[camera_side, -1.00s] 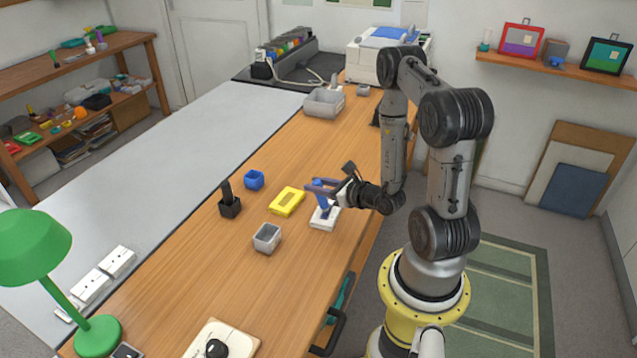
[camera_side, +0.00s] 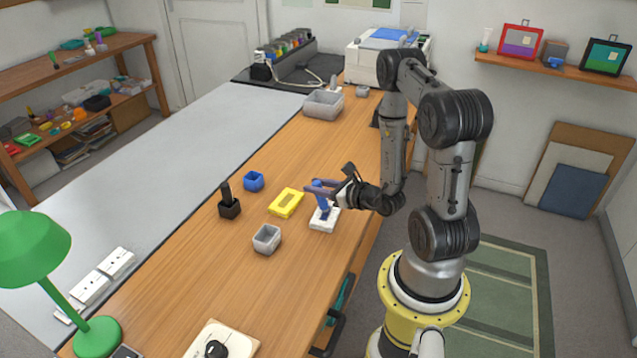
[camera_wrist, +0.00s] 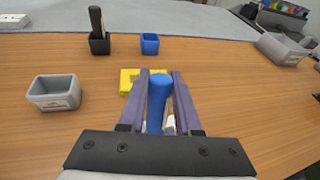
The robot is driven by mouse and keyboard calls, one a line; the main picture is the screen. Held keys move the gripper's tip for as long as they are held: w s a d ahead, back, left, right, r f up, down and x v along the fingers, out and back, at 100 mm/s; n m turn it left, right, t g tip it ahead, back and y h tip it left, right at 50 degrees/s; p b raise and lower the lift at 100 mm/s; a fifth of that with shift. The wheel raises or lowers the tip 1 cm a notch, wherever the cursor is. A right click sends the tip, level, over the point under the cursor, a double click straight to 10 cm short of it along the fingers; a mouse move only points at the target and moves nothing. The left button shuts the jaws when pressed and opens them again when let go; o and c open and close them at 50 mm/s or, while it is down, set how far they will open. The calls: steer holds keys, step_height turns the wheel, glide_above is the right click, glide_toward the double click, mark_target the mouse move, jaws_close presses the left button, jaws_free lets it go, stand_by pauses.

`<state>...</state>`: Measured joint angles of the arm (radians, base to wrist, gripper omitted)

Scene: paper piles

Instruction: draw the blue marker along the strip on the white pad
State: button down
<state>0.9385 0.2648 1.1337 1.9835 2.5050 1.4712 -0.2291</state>
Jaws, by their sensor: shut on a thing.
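My gripper (camera_side: 321,188) has purple fingers and is shut on the blue marker (camera_side: 323,205), which it holds about upright over the white pad. In the wrist view the blue marker (camera_wrist: 158,98) stands between the two fingers (camera_wrist: 160,95). The white pad (camera_side: 331,223) lies on the wooden table, with the marker's lower end at or just above it; I cannot tell if they touch. The strip is too small to make out. In the wrist view the pad is mostly hidden behind the marker and fingers.
A yellow block with a slot (camera_side: 286,203) lies just left of the pad. A grey cup (camera_side: 267,239), a blue cup (camera_side: 253,181) and a black holder (camera_side: 229,208) with a dark upright item stand further left. Bare wood lies in front of the pad.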

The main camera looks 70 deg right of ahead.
steer(key=shift+d, duration=0.4)
stand_by(0.7)
steer(key=shift+d, duration=0.15)
steer(key=shift+w+d, duration=0.1)
steer(key=shift+d, duration=0.65)
steer(key=shift+d, duration=0.6)
steer(key=shift+a, duration=1.2)
steer(key=shift+d, duration=1.2)
steer(key=shift+a, duration=0.65)
